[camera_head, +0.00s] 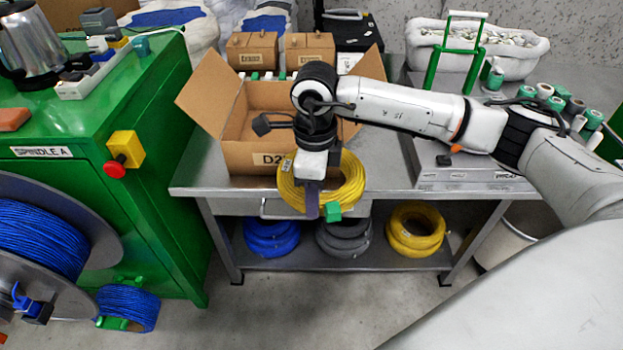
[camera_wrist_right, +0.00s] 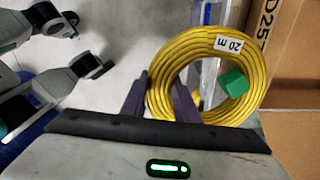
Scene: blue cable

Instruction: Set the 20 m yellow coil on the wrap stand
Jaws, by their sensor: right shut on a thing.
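The yellow coil (camera_head: 348,190) hangs in my right gripper (camera_head: 319,205), in front of the table's front edge and the open cardboard box. In the right wrist view the coil (camera_wrist_right: 163,72) carries a white label (camera_wrist_right: 228,43) reading "20 m" upside down and a green block (camera_wrist_right: 233,83). The fingers of my right gripper (camera_wrist_right: 160,88) are shut on its near side. A green upright frame with a white top (camera_head: 455,55) stands at the table's back right; I cannot tell whether it is the wrap stand. My left gripper is not identifiable in either view.
The open box (camera_head: 240,155) fills the table's left part. A grey flat device (camera_head: 470,170) lies to the right. Blue (camera_head: 271,238), grey (camera_head: 343,240) and yellow coils (camera_head: 415,232) lie on the lower shelf. A green cabinet (camera_head: 150,190) and a blue cable spool (camera_head: 40,240) are at left.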

